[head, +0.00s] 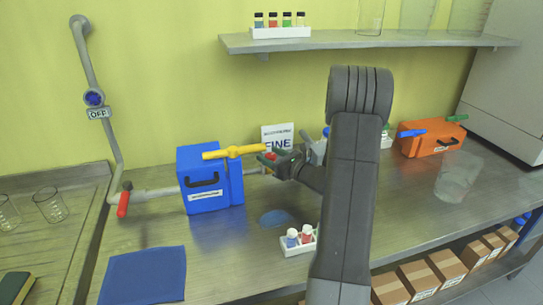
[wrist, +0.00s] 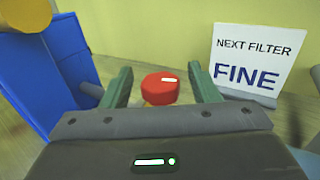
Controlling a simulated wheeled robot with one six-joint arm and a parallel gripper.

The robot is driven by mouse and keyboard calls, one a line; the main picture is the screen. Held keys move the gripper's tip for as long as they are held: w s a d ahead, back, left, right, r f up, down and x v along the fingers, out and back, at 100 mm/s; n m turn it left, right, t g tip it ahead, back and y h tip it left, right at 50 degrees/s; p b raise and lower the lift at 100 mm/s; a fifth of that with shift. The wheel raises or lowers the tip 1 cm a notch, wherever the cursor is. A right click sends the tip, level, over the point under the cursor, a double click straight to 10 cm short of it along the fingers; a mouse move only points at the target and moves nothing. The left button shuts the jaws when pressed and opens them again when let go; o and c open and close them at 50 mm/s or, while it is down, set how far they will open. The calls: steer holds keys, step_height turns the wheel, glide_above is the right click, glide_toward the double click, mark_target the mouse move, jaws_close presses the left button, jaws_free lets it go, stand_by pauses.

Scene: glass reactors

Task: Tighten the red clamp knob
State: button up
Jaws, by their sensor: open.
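The red clamp knob (wrist: 160,88) is a round red cap with a white mark on top. In the wrist view it sits between the two green fingers of my gripper (wrist: 160,90), with a gap on each side. My gripper is open. In the head view the knob (head: 270,156) shows small at the fingertips of my gripper (head: 268,158), just right of the blue box (head: 210,178). The pipe under the knob is mostly hidden by my gripper.
The blue box with a yellow handle (head: 234,152) stands close on the left. A "NEXT FILTER FINE" sign (wrist: 258,60) stands behind right. A white rack (head: 300,246) with small bottles sits in front. A red-handled valve (head: 124,200) is further left. An orange box (head: 432,138) stands far right.

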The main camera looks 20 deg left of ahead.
steer(key=shift+c, duration=0.4)
steer(key=c, duration=0.9)
steer(key=shift+f+m+t+b, duration=0.2)
steer(key=shift+m+t+b, duration=0.15)
steer(key=shift+b, duration=0.6)
steer(key=m+t+h+b, duration=0.1)
steer(key=t+b, duration=0.1)
steer(key=b, duration=0.1)
steer(key=shift+m+h, duration=0.25)
steer(key=shift+h, duration=0.05)
steer(key=shift+r+m+t+h+b, duration=0.2)
steer(key=shift+m+t+h+b, duration=0.35)
steer(key=shift+t+b, duration=0.5)
steer(key=o, duration=1)
